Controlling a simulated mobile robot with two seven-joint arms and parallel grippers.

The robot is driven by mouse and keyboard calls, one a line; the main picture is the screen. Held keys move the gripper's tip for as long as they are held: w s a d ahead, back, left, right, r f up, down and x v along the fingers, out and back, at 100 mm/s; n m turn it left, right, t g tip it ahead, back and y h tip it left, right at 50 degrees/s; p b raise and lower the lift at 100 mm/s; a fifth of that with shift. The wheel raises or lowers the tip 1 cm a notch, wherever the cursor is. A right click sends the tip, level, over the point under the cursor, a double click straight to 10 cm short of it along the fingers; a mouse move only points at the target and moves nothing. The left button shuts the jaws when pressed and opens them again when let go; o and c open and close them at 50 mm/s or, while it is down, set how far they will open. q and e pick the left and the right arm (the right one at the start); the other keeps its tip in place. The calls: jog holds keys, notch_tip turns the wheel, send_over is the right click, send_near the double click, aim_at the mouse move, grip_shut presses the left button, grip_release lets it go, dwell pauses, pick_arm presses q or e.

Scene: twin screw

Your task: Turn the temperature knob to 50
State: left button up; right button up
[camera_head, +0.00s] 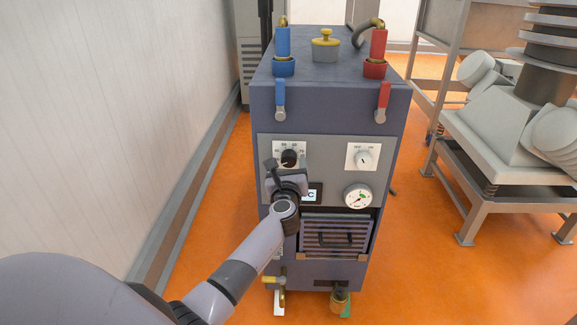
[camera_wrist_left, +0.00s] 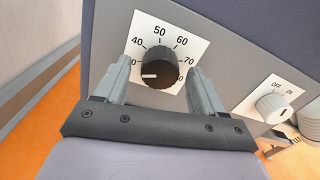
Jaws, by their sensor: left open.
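The black temperature knob (camera_head: 289,157) sits on a white dial plate on the cabinet's grey front panel. In the left wrist view the knob (camera_wrist_left: 160,66) shows a white mark pointing left, below the 40; the numbers 40, 50, 60 and 70 are readable around it. The left finger hides the scale's lower left. My left gripper (camera_head: 287,170) is in front of the dial and partly covers it. In the wrist view its open fingers (camera_wrist_left: 159,75) stand on either side of the knob, with gaps visible. My right gripper is not in view.
A white OFF/ON switch (camera_head: 364,157) is right of the dial. A round gauge (camera_head: 358,197) and a small display (camera_head: 313,195) sit below. Blue (camera_head: 280,100) and red (camera_head: 383,100) valve levers hang above. A wall is left; a metal rack (camera_head: 470,195) stands right.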

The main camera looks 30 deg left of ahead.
pick_arm(q)
jog(key=c, duration=1.1)
jog(key=shift+o, duration=0.2)
